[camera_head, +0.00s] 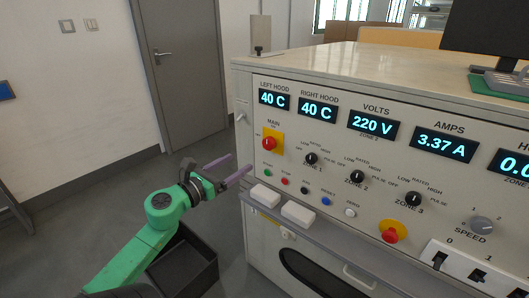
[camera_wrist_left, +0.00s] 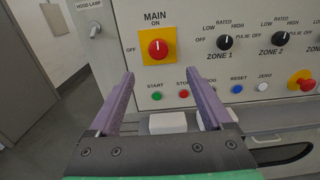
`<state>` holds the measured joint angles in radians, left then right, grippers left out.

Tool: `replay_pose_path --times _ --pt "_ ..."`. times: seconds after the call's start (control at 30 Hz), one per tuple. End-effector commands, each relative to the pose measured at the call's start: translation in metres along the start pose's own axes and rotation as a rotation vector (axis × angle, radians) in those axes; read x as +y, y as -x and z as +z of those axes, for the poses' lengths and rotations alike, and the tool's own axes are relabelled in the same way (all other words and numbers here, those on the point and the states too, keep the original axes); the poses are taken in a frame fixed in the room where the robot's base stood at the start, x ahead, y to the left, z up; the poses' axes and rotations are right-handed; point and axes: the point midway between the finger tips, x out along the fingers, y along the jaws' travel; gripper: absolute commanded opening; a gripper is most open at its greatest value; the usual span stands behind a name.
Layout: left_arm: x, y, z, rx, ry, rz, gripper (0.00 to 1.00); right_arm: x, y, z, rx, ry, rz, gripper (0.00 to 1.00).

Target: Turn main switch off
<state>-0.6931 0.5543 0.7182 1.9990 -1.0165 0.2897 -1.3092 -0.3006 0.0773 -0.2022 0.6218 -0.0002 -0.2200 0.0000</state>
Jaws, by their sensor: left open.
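The main switch (camera_head: 269,143) is a red knob on a yellow plate at the left end of the panel. It also shows in the left wrist view (camera_wrist_left: 158,48), where its white mark points up toward ON, with OFF lettered to its left. My left gripper (camera_head: 240,163) is open and empty, its two purple fingers (camera_wrist_left: 158,75) reaching toward the panel. The fingers are apart from the knob, to its left and slightly lower in the head view. In the wrist view the knob lies beyond and above the gap between the fingertips. My right gripper is not visible.
Green START (camera_wrist_left: 157,96) and red STOP (camera_wrist_left: 183,93) buttons sit below the switch. Two white blocks (camera_head: 298,213) rest on the ledge beneath. A red emergency button (camera_head: 392,233) is farther right. A dark bin (camera_head: 185,265) stands on the floor below my arm.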

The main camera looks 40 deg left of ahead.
Motion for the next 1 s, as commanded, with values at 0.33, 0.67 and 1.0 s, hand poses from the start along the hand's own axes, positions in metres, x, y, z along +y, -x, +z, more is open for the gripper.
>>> replay_pose_path --times 0.33,0.67,1.0 --pt "0.002 -0.088 0.003 -0.005 0.005 0.004 0.83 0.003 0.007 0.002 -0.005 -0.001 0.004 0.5" --pt "0.003 -0.132 0.001 -0.001 0.009 0.006 0.83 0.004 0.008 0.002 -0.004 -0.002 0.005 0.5" --pt "0.002 -0.133 0.001 0.0 0.009 0.005 0.49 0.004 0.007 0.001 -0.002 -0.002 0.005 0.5"
